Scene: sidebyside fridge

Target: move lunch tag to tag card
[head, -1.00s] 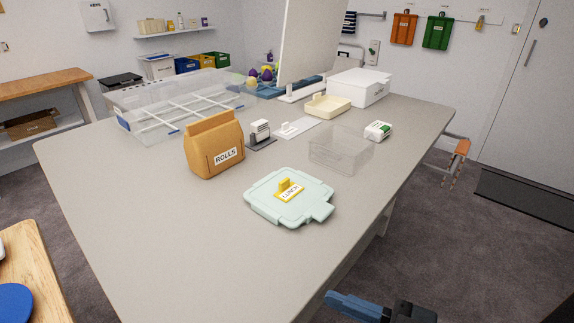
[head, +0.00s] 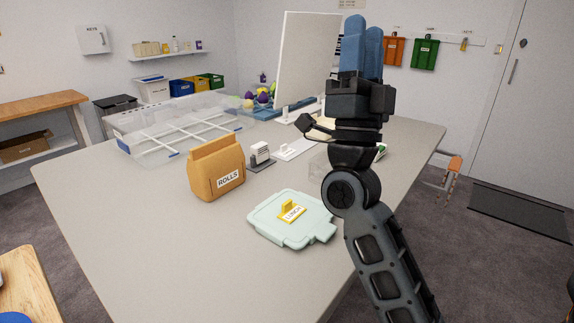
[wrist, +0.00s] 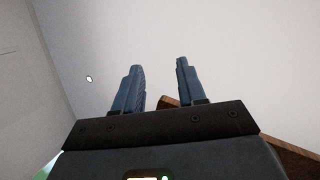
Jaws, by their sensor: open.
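The yellow lunch tag (head: 291,211) sits on the pale mint lid (head: 268,226) near the table's front right. It has an upright tab and a white label reading LUNCH. A white flat card (head: 296,149) with a small upright tab lies farther back; I cannot tell if it is the tag card. My gripper (head: 362,45) is raised high, pointing up, to the right of and well above the lid. In the wrist view its two blue fingers (wrist: 156,88) are apart with nothing between them.
A brown ROLLS bag (head: 216,168) stands left of the lid, with a small dark holder of white cards (head: 260,155) behind it. A clear divided box (head: 170,130) is at the back left. My arm hides part of a clear container (head: 318,160). The table's front left is bare.

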